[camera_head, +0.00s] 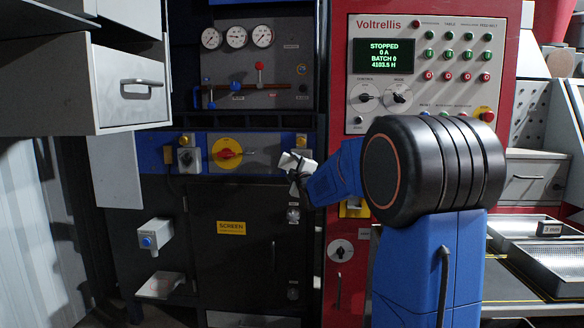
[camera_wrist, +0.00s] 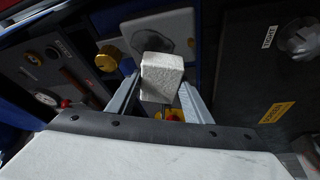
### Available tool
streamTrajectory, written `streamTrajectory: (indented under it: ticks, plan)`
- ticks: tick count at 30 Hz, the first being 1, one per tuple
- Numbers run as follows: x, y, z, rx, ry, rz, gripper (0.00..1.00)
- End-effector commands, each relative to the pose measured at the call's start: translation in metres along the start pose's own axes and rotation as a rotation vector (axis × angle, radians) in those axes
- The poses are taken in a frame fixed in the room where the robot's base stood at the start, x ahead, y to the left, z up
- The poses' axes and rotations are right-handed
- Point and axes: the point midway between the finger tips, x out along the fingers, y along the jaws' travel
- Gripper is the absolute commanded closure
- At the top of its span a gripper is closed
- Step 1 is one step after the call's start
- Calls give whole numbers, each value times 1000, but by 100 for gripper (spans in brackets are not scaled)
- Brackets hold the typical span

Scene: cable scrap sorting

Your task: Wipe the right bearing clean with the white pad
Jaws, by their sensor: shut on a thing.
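My gripper (camera_head: 298,174) is shut on the white pad (camera_wrist: 162,78), which shows as a pale block between the two fingers in the wrist view. In the head view the pad (camera_head: 297,161) is at the right end of the blue panel strip, just below a brass cap (camera_head: 301,140). Behind the pad in the wrist view is a light grey housing, apparently the right bearing (camera_wrist: 180,28), with a dark smear on its face. A brass cap (camera_wrist: 108,59) sits beside it. I cannot tell whether the pad touches the housing.
A similar grey housing (camera_head: 187,159) with a brass cap is on the left of the strip. A red and yellow rotary switch (camera_head: 227,153) lies between. Gauges (camera_head: 237,37) are above. An open grey drawer (camera_head: 130,87) juts out at upper left. A red control panel (camera_head: 425,30) stands at right.

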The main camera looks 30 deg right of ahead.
Motion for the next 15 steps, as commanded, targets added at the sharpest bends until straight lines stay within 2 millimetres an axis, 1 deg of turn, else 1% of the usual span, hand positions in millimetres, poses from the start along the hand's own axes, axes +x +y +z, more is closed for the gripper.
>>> streamTrajectory:
  ticks: [15]
  plan:
    - [3, 0, 1, 0, 0, 0, 72]
